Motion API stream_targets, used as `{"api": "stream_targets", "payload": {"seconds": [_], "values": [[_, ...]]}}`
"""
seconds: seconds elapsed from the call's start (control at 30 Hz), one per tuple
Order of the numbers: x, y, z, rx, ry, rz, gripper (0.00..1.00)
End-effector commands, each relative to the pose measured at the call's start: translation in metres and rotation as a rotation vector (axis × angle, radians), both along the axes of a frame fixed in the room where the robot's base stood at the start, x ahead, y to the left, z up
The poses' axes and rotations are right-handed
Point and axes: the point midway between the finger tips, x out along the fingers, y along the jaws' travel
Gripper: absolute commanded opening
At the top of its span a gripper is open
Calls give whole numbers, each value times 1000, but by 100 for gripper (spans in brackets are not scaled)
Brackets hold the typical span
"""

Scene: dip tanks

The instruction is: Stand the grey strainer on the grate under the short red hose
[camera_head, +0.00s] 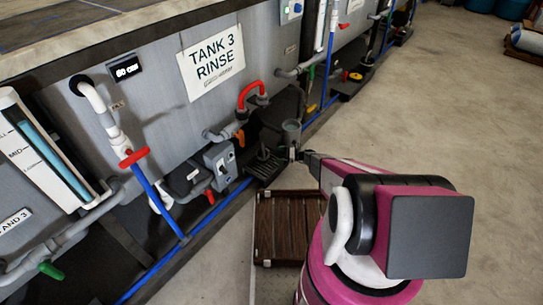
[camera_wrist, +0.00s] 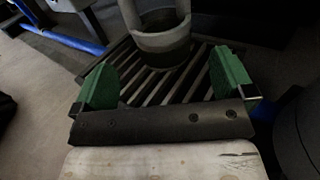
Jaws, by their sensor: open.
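The grey strainer (camera_head: 291,127) is a round, upright cup at the foot of the tank wall. In the wrist view the strainer (camera_wrist: 162,42) is over the slatted dark grate (camera_wrist: 155,90) and appears to stand on it, with grey uprights rising from its rim. The grate (camera_head: 264,165) shows partly in the head view. The short red hose (camera_head: 252,91) is a red loop on the tank wall, up and left of the strainer. My gripper (camera_wrist: 165,68) is open, its green pads apart, with the strainer just beyond them and nothing between them. The gripper (camera_head: 296,153) is small and partly hidden in the head view.
A grey box with switches (camera_head: 219,163) and a blue floor pipe (camera_head: 205,222) lie left of the grate. A brown slatted mat (camera_head: 285,228) lies on the floor in front. A red-handled valve pipe (camera_head: 134,158) stands at left.

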Motion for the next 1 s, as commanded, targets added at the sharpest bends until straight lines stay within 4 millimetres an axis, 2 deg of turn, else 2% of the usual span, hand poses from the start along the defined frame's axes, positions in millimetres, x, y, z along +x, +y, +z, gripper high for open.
{"api": "stream_targets", "payload": {"seconds": [0.1, 0.23, 0.37, 0.47, 0.67, 0.87, 1.0], "values": [[-1, -15, 0, -1, 0, -1, 100], [-2, -23, 1, -2, -2, 1, 100], [-14, -23, 23, -46, -38, 29, 100], [-35, -19, 59, -131, -109, 85, 100], [-101, -18, 157, -400, -349, 278, 100], [-180, -39, 254, -697, -637, 534, 100], [-237, -64, 318, -895, -834, 742, 100]]}}
